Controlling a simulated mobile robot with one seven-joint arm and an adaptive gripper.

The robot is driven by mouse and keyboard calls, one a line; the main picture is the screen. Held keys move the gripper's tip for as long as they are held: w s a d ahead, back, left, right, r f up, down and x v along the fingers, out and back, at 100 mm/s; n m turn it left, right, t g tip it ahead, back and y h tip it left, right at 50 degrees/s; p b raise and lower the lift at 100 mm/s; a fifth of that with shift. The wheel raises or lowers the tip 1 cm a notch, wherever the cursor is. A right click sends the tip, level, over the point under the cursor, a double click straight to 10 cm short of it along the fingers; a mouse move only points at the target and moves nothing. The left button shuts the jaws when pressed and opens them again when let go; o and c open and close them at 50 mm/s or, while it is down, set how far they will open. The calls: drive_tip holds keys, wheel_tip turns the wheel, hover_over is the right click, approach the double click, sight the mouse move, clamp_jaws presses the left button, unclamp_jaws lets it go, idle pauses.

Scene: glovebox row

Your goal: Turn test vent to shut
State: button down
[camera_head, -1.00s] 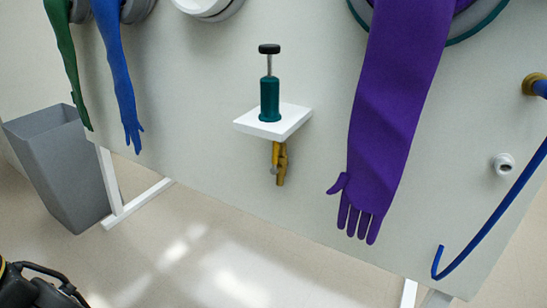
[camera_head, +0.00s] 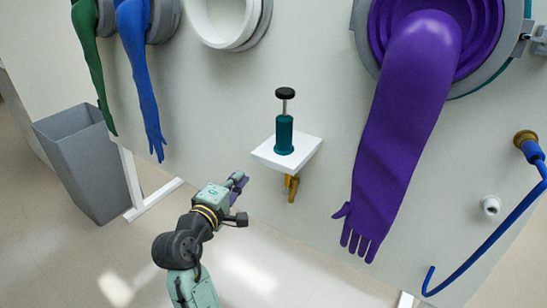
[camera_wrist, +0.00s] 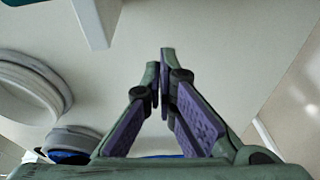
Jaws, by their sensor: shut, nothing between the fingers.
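No label marks the test vent, so I cannot tell which fitting it is. A brass fitting (camera_head: 291,187) hangs under a small white shelf (camera_head: 312,146) on the panel, with its upper part hidden by the shelf. A teal cylinder with a black knob (camera_head: 284,128) stands upright on the shelf. My gripper (camera_head: 238,182) is left of the brass fitting in the head view, apart from it. In the wrist view, my gripper (camera_wrist: 162,58) has its purple-padded fingers shut at the tips, with nothing between them. The brass fitting does not show there.
A long purple glove (camera_head: 390,150) hangs right of the shelf. A blue hose (camera_head: 490,233) curves down at right beside a small white fitting (camera_head: 491,205).

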sight(287, 179)
drive_tip(key=w+d+f+h+p, duration=0.1)
drive_tip(key=w+d+f+p, duration=0.1)
drive_tip(key=w+d, duration=0.4)
drive_tip(key=shift+w+d+g+p, duration=0.15)
drive_tip(key=shift+d+g+p, duration=0.25)
drive_tip(key=shift+d+p, duration=0.65)
drive_tip(key=shift+d+b, duration=0.3)
drive_tip(key=shift+b, duration=0.15)
drive_tip(key=shift+d+m, duration=0.2)
drive_tip(key=shift+m, duration=0.2)
